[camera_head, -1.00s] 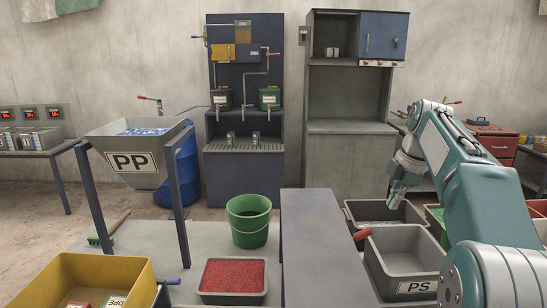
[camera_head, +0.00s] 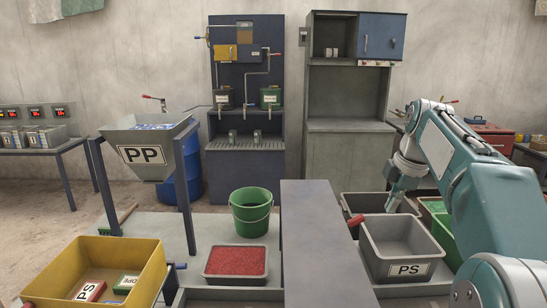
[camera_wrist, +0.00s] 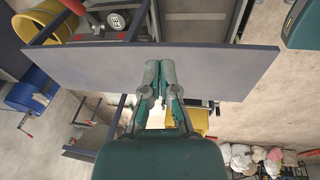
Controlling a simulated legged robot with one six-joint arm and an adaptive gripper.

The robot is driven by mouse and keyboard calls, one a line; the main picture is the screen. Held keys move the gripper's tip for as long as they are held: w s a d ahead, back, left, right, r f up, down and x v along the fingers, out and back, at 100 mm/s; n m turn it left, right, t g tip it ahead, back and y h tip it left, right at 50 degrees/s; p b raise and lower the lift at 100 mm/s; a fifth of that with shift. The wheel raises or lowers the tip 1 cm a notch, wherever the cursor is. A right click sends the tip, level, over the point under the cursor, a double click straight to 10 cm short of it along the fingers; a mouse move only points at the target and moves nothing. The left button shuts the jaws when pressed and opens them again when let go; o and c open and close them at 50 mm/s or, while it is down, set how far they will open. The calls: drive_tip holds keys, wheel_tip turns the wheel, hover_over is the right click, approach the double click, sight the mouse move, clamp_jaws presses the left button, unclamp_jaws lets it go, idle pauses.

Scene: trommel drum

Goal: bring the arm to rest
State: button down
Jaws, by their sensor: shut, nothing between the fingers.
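My arm (camera_head: 490,200) is teal and grey and rises at the right of the head view, bent at the elbow. My gripper (camera_head: 394,208) points down over the grey bins to the right of the dark bench top. In the wrist view my gripper (camera_wrist: 160,72) is in the middle with its fingers together and nothing between them. A flat grey panel (camera_wrist: 90,68) lies beyond the fingers; I cannot tell how far off it is.
A grey PS bin (camera_head: 410,268) stands below my arm. The dark bench top (camera_head: 315,235) is bare.

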drive_tip(key=s+a+f+m, duration=0.1)
drive_tip(key=s+a+m, duration=0.1)
drive_tip(key=s, duration=0.3)
drive_tip(key=s+a+m+t, duration=0.1)
drive_tip(key=s+a+m, duration=0.1)
drive_tip(key=s+m, duration=0.2)
drive_tip(key=s+a+f+m+h, duration=0.1)
drive_tip(key=s+a+m, duration=0.2)
drive_tip(key=s, duration=0.2)
drive_tip(key=shift+s+f+t, duration=0.3)
drive_tip(key=shift+s+t, duration=0.05)
drive_tip(key=shift+t, duration=0.05)
drive_tip(key=s+a+f+m+t, duration=0.1)
drive_tip(key=s+a+f+m, duration=0.1)
drive_tip(key=s+f+m, duration=0.6)
drive_tip(key=s+f, duration=0.2)
drive_tip(key=s, duration=0.2)
drive_tip(key=shift+s+a+f+t+h, duration=0.2)
drive_tip(key=shift+s+a+t+h, duration=0.1)
drive_tip(key=shift+a+t, duration=0.1)
